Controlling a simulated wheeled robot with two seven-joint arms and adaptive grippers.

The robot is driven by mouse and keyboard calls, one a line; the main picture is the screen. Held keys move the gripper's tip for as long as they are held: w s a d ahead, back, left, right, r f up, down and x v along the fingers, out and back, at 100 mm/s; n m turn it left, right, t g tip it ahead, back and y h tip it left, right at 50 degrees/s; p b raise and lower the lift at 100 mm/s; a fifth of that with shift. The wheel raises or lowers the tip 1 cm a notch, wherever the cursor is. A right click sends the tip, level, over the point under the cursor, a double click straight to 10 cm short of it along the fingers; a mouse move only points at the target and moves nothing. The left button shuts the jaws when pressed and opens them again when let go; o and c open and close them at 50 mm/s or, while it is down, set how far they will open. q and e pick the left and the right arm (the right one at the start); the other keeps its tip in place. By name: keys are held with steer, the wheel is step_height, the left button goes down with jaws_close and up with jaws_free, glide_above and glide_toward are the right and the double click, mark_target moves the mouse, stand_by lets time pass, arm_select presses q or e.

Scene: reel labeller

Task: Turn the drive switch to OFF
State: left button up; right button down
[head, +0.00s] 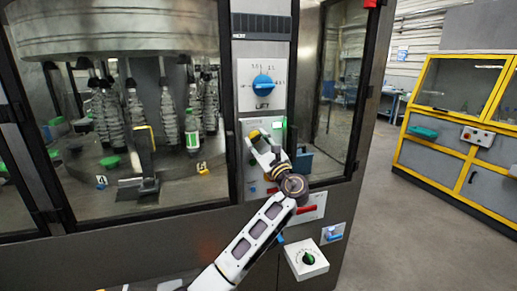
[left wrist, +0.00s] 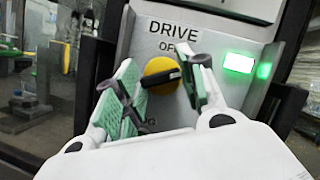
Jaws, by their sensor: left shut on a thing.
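The drive switch (left wrist: 158,72) is a yellow round knob with a black handle on a grey panel, under the word DRIVE. Its handle lies nearly level, right end slightly higher. The label above shows "OF", the rest hidden by a finger; a label below is mostly covered. My left gripper (left wrist: 163,84) has its green-padded fingers on both sides of the knob and is shut on it. In the head view, my left gripper (head: 263,147) is at the panel on the machine's front post, with only a little yellow of the switch visible. My right gripper is not in view.
A lit green lamp (left wrist: 239,62) is right of the switch. Above is a blue LIFT dial (head: 263,84). Below are a red-handled part (head: 306,209) and a white box with a green knob (head: 308,258). Glass doors flank the post; open floor lies right.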

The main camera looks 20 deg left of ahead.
arm_select(q)
steer(key=n+g+b, duration=0.2)
steer(key=n, duration=0.1)
steer(key=shift+d+f+n+y, duration=0.1)
steer(key=shift+n+y, duration=0.2)
steer(key=shift+n, duration=0.1)
steer(key=n+g+b, duration=0.1)
steer(key=n, duration=0.2)
steer(key=shift+n+g+b, duration=0.4)
steer(key=shift+n+g, duration=0.2)
steer(key=shift+n, duration=1)
steer(key=shift+n+g, duration=0.4)
steer(key=shift+n, duration=0.5)
steer(key=shift+n+h, duration=0.3)
steer(key=shift+h, duration=0.1)
steer(key=shift+n+g, duration=0.3)
steer(key=shift+n, duration=0.6)
steer(key=o, duration=0.7)
steer(key=shift+o, duration=0.2)
steer(key=shift+r, duration=0.2)
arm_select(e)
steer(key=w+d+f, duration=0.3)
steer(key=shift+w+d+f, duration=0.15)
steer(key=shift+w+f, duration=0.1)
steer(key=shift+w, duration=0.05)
